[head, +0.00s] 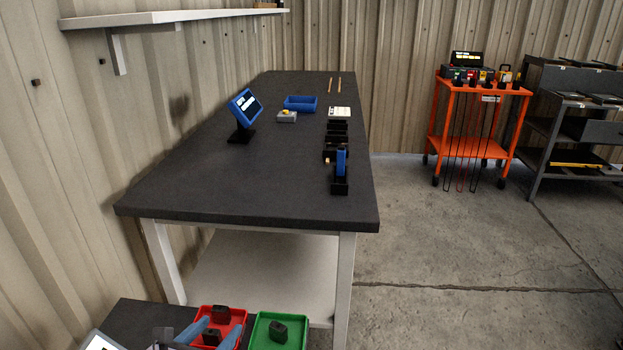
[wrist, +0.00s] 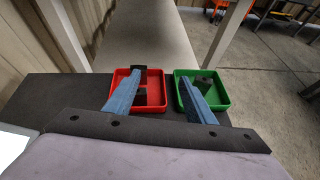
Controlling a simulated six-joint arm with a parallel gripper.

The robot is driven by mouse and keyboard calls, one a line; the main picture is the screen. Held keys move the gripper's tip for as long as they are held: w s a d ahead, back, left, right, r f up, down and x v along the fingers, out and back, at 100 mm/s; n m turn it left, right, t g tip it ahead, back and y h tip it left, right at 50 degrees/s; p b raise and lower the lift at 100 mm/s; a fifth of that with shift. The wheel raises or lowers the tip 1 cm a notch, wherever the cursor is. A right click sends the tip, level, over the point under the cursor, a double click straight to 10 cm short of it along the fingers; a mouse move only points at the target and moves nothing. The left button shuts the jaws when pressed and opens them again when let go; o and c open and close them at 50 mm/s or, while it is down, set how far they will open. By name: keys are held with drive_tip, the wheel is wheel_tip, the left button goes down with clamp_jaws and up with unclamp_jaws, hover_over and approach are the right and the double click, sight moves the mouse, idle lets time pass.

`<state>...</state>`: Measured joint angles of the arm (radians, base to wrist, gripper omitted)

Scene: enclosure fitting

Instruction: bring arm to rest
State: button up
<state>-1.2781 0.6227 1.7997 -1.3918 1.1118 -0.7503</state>
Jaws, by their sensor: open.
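My gripper (head: 214,330) reaches in at the bottom of the head view with its two blue fingers spread apart. In the wrist view my gripper (wrist: 160,77) is open, one finger over the red tray (wrist: 158,104) and the other over the green tray (wrist: 221,102). Nothing is between the fingertips. The red tray (head: 238,311) holds black parts (head: 221,314), and the green tray (head: 299,323) holds one black part (head: 278,331). In the wrist view the fingers partly hide the trays' contents.
A dark workbench (head: 220,185) stands beyond the trays, with a blue-framed screen (head: 244,105), a blue bin (head: 300,103) and black fixtures (head: 339,185) on it. A wall shelf (head: 170,16) hangs at upper left. An orange cart (head: 470,95) stands right; floor between is clear.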

drive_tip(key=w+d+r+m+g+h+p, duration=0.15)
drive_tip(key=d+r+m+g+p, duration=0.45)
drive_tip(key=d, duration=0.7)
drive_tip(key=d+r+m+g+h+p, duration=0.25)
drive_tip(key=d+m+p, duration=0.35)
drive_tip(key=d, duration=0.7)
drive_tip(key=s+d+r+m+g+y+p, duration=0.2)
drive_tip(key=s+d+r+m+p, duration=0.3)
drive_tip(key=m, duration=0.6)
drive_tip(key=s+d+r+m+g+y+p, duration=0.2)
drive_tip(key=s+d+r+m+p, duration=0.4)
drive_tip(key=m, duration=0.5)
drive_tip(key=shift+s+d+r+y+p, duration=0.15)
drive_tip(key=shift+s+d+y+p, duration=0.8)
drive_tip(key=shift+s, duration=0.75)
drive_tip(key=shift+a+h, duration=0.1)
drive_tip(key=shift+h, duration=0.15)
